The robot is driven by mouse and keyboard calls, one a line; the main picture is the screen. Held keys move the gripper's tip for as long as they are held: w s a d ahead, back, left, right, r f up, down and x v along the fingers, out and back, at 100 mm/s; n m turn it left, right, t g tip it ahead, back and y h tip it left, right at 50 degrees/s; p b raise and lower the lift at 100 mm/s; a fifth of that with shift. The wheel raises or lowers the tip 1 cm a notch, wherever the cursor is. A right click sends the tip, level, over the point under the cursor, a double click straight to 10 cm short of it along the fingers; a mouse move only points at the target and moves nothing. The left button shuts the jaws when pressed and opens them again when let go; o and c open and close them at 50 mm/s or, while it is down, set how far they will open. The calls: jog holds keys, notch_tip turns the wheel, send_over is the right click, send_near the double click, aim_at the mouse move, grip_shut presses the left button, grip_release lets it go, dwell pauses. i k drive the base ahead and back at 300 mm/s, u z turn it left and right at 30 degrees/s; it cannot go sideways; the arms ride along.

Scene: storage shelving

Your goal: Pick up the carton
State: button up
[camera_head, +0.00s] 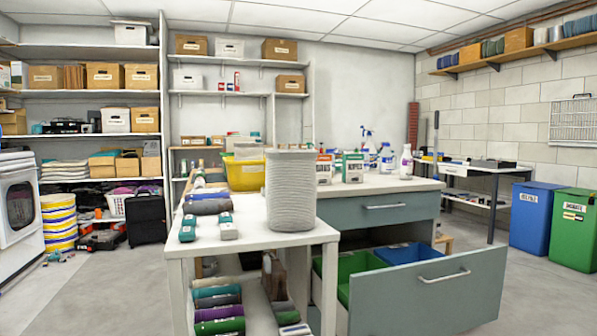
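Two small printed cartons stand upright on the white worktop behind the grey ribbed container. One carton (353,167) is white with a green label. The other carton (324,169) is white with an orange-red label, and its left edge is close behind the container. Several brown cardboard boxes, such as one on the left shelves (105,76), also show. I cannot tell which of these is the task's carton. My gripper is not in view.
The tall grey ribbed container (291,192) stands at the near table's corner. A yellow bin (244,175) is behind it; bottles (387,158) stand right of the cartons. An open drawer (425,292) juts out below.

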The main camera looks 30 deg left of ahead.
aim_at(323, 162)
jog(key=u, duration=0.8)
jog(key=i, duration=0.75)
jog(key=u, duration=0.65)
